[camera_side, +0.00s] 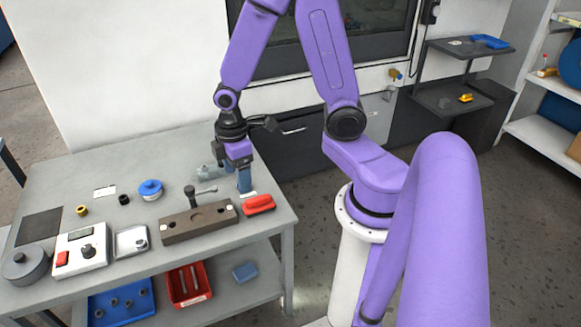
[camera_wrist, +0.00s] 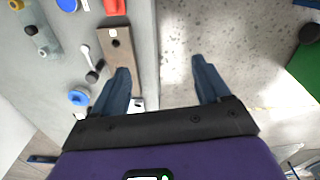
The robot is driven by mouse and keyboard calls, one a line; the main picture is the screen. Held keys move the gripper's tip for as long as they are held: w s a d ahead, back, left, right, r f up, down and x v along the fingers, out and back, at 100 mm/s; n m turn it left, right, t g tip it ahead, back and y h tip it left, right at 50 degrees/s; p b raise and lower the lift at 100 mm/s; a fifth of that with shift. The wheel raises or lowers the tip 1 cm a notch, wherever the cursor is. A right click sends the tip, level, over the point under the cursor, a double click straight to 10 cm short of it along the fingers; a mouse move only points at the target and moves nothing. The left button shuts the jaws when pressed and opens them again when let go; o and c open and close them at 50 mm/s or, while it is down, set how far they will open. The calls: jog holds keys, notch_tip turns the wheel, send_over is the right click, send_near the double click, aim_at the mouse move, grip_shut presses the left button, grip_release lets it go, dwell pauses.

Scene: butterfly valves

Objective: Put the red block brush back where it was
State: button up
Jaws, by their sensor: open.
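The red block brush (camera_side: 259,204) lies on the grey workbench (camera_side: 190,262) near its right front corner, beside the right end of the brown fixture block. In the wrist view a red piece, likely the brush (camera_wrist: 115,7), shows at the top edge, partly cut off. My gripper (camera_side: 245,186) hangs above the bench's right part, behind and slightly left of the brush as seen from the side. Its blue fingers (camera_wrist: 161,72) are spread wide in the wrist view, with nothing between them but bench edge and floor.
The brown fixture block (camera_side: 198,223) lies along the front edge. A dark-headed handle (camera_side: 191,196) and a grey fitting (camera_side: 208,171) are near my gripper. A blue-capped part (camera_side: 150,189), a white box (camera_side: 81,250) and a small tray (camera_side: 131,241) stand to the left.

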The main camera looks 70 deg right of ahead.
jog(key=s+a+r+n, duration=0.1)
jog(key=s+a+r, duration=0.2)
jog(key=s+r, duration=0.2)
jog(key=s+a+r+n, duration=0.1)
jog(key=s+r, duration=0.4)
jog(key=s, duration=0.5)
jog(key=shift+s+a+r, duration=0.2)
jog(key=shift+s+a, duration=0.2)
jog(key=shift+a, duration=0.5)
